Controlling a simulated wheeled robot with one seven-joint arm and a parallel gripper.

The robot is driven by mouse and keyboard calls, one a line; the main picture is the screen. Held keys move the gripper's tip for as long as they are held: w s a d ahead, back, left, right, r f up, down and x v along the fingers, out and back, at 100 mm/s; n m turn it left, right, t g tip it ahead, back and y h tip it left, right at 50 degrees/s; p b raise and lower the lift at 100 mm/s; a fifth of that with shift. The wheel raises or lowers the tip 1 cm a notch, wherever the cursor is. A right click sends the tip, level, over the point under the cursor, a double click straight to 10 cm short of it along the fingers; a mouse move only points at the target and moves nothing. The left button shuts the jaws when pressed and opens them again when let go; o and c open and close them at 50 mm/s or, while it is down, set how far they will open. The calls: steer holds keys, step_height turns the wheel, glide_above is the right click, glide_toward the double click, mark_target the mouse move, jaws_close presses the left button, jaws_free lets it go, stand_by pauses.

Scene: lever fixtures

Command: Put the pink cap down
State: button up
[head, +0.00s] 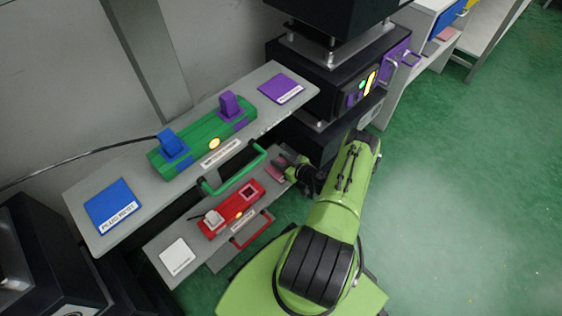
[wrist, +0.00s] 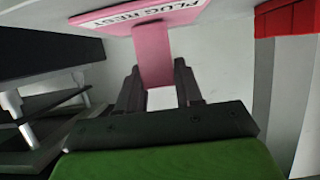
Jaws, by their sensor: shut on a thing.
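The pink cap (wrist: 153,60) is between the two fingers of my gripper (wrist: 158,85) in the wrist view. My gripper is shut on it. Beyond it is the pink plug rest pad (wrist: 135,14), and the two look joined in the picture; I cannot tell whether they touch. In the head view my gripper (head: 284,166) is at the right end of the lower grey shelf, by the pink pad (head: 274,173). My gripper and arm hide the cap there.
A red block (head: 231,208) with a white cap (head: 213,217) and a dark square socket (head: 250,190) is left of my gripper. The upper shelf (head: 131,178) carries a green block (head: 200,139) with blue and purple caps. A black machine (head: 310,85) stands behind.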

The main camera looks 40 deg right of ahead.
steer(key=o, duration=1)
steer(key=shift+f, duration=0.1)
steer(key=shift+s+r, duration=0.2)
steer(key=shift+r, duration=0.05)
steer(key=p+v, duration=0.4)
steer(key=v, duration=0.7)
steer(key=shift+s+r, duration=0.1)
steer(key=shift+s, duration=0.2)
steer(key=shift+s+d, duration=0.1)
